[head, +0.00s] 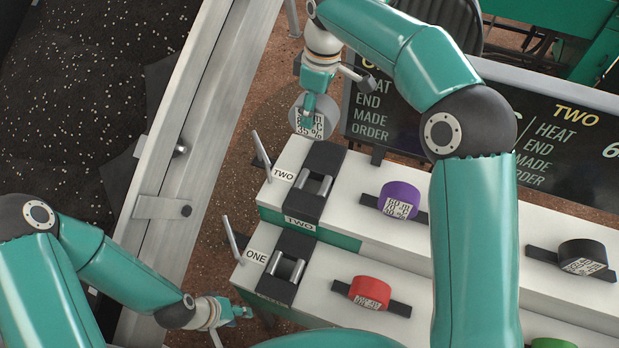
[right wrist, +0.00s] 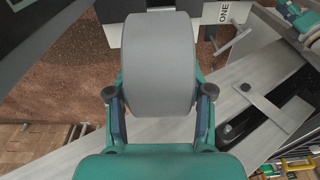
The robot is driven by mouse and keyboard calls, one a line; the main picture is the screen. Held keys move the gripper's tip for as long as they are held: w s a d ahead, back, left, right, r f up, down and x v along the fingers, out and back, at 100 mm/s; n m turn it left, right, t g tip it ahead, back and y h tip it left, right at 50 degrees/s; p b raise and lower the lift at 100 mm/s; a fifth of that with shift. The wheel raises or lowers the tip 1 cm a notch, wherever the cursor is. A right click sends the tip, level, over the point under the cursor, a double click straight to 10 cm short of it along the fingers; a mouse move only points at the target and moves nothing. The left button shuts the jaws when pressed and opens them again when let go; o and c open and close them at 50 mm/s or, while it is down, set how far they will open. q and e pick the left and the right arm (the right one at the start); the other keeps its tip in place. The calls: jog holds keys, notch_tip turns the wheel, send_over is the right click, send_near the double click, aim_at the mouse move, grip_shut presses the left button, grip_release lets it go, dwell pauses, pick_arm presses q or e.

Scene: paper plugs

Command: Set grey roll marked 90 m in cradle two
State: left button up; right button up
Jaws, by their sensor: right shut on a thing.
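The grey roll (head: 318,126) is in my right gripper (head: 309,100), off the far left end of the upper bench in the head view. Its white label shows "35 %"; the other lines are too small to read surely. In the right wrist view the grey roll (right wrist: 160,60) sits between both fingers, shut on its sides. Cradle two (head: 323,160), a black block with two metal rollers and "TWO" labels, is empty, just below the roll in the picture. My left gripper (head: 240,309) is low at left, near the lower bench; its finger opening is unclear.
Cradle one (head: 296,243) is empty. Purple (head: 399,195), red (head: 370,289), black (head: 583,252) and green (head: 553,344) rolls sit on the benches. Levers (head: 261,153) stand by the cradles. A dark order board (head: 430,130) stands behind. A metal rail (head: 165,190) runs at left.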

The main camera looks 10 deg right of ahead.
notch_tip(320, 180, down, 15)
jog(key=b, duration=0.4)
jog(key=shift+r+b, duration=0.2)
jog(key=shift+b, duration=0.1)
notch_tip(320, 180, down, 5)
jog(key=b, duration=0.4)
jog(key=shift+r, duration=0.1)
jog(key=o, duration=1.2)
jog(key=shift+o, duration=0.2)
